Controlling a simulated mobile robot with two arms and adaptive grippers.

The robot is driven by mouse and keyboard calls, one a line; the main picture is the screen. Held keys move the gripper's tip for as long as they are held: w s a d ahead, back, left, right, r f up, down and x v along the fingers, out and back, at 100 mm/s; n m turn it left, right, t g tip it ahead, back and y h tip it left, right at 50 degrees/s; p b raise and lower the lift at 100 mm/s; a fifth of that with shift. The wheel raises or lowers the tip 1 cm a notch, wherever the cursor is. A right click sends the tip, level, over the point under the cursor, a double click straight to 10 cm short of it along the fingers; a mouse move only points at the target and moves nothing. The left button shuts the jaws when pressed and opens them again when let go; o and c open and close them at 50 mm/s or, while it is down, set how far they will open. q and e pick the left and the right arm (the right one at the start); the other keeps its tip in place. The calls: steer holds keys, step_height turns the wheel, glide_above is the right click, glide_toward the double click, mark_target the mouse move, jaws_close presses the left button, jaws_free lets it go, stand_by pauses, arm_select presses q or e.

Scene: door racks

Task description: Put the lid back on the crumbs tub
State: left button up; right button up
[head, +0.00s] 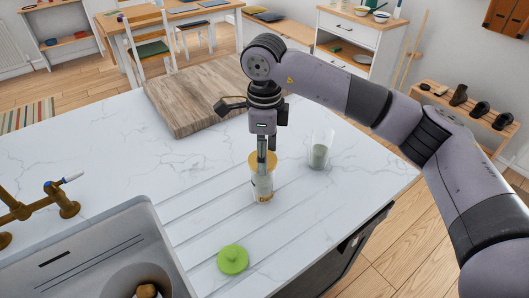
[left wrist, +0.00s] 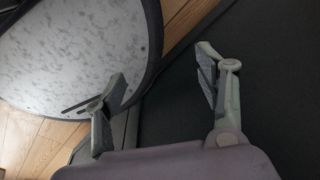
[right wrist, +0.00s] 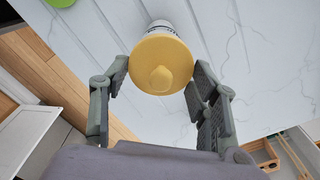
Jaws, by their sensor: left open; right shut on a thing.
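A white labelled tub (head: 263,188) stands upright on the marble worktop. A yellow lid (right wrist: 160,62) with a round knob is at its top; it also shows in the head view (head: 254,160). I cannot tell whether the lid rests on the rim or sits just above it. My right gripper (head: 262,153) points down over the tub, its fingers shut on the lid's two sides. A green lid (head: 232,259) with a knob lies on the worktop near the sink. My left gripper (left wrist: 161,68) is open and empty, away from the worktop.
A clear glass container (head: 320,152) with greenish contents stands to the right of the tub. A wooden board (head: 195,98) lies behind. The sink (head: 90,262) and brass tap (head: 60,200) are at the left. The worktop edge runs along the right.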

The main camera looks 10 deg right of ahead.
steer(key=shift+f+b, duration=0.2)
steer(key=shift+b, duration=0.4)
stand_by(1.2)
steer(key=o, duration=0.9)
steer(key=shift+o, duration=0.2)
steer(key=o, duration=0.5)
steer(key=shift+c, duration=0.2)
steer(key=shift+r+p, duration=1.8)
steer(key=shift+r, duration=1.7)
